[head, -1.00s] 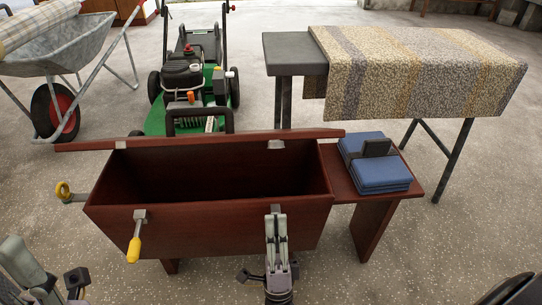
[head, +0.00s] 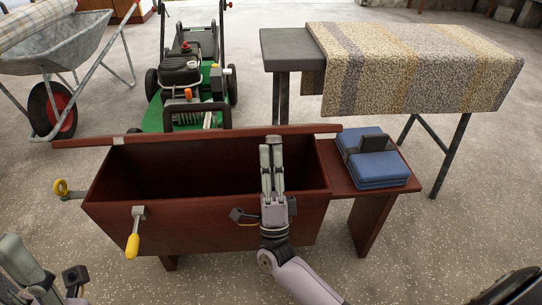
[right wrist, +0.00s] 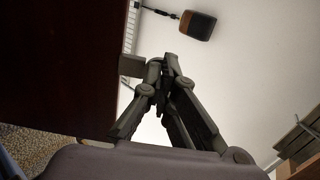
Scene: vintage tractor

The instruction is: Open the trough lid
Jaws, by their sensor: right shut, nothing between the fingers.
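The dark red wooden trough (head: 205,215) stands in the middle of the head view with its top open and its inside showing. Its lid (head: 75,143) shows nearly edge-on as a long strip along the far top edge. My right gripper (head: 271,145) is shut and empty; in the head view it covers part of the trough's front and opening, with its fingertips overlapping the lid strip. In the right wrist view the shut fingertips (right wrist: 165,62) are close to a grey bracket on a dark red panel (right wrist: 60,60); contact is unclear. My left gripper (head: 50,275) is partly visible at bottom left.
A green mower (head: 190,85), wheelbarrow (head: 50,52) and cloth-draped table (head: 415,65) stand behind.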

